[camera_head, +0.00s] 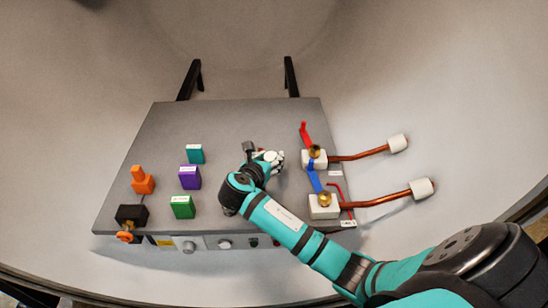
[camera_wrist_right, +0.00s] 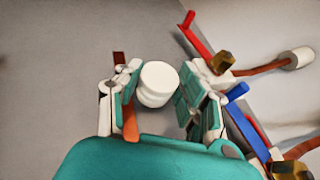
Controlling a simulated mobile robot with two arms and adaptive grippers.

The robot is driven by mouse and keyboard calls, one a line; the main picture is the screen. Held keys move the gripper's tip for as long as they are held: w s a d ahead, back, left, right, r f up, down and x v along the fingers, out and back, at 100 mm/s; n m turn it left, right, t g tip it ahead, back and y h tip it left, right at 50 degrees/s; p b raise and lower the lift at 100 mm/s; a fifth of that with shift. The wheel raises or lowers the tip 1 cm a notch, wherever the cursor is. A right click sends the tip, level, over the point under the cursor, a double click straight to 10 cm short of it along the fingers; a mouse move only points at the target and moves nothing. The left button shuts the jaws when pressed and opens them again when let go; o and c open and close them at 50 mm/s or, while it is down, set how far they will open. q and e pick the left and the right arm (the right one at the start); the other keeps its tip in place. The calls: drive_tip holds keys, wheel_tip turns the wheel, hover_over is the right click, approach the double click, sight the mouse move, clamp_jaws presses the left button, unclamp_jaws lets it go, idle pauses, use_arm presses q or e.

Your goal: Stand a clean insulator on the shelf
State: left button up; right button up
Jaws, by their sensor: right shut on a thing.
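The grey shelf (camera_head: 225,128) spreads across the middle of the head view. My right gripper (camera_head: 270,157) is low over its right half, left of the two valves. In the right wrist view, a white round insulator (camera_wrist_right: 157,84) is between the fingers of the right gripper (camera_wrist_right: 158,92), which is shut on it. Its flat round end faces the camera. Whether its lower end touches the shelf cannot be told. My left gripper is not in view.
Teal (camera_head: 195,154), purple (camera_head: 189,177) and green (camera_head: 183,207) blocks stand left of my gripper, with an orange piece (camera_head: 142,180) farther left. Red-handled (camera_head: 306,134) and blue-handled (camera_head: 314,178) valves with copper pipes stand at right. The shelf's back is clear.

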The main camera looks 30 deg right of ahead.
drive_tip(key=w+d, duration=0.2)
drive_tip(key=d, duration=0.1)
drive_tip(key=shift+w+d+f, duration=0.1)
drive_tip(key=shift+w+f, duration=0.05)
drive_tip(key=shift+w, duration=0.15)
drive_tip(key=shift+f, duration=0.15)
wheel_tip(320, 180, down, 3)
drive_tip(key=shift+f, duration=0.2)
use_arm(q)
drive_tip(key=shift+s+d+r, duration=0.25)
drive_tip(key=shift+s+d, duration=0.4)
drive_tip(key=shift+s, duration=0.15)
use_arm(e)
drive_tip(key=o, duration=1.2)
drive_tip(key=shift+f, duration=0.1)
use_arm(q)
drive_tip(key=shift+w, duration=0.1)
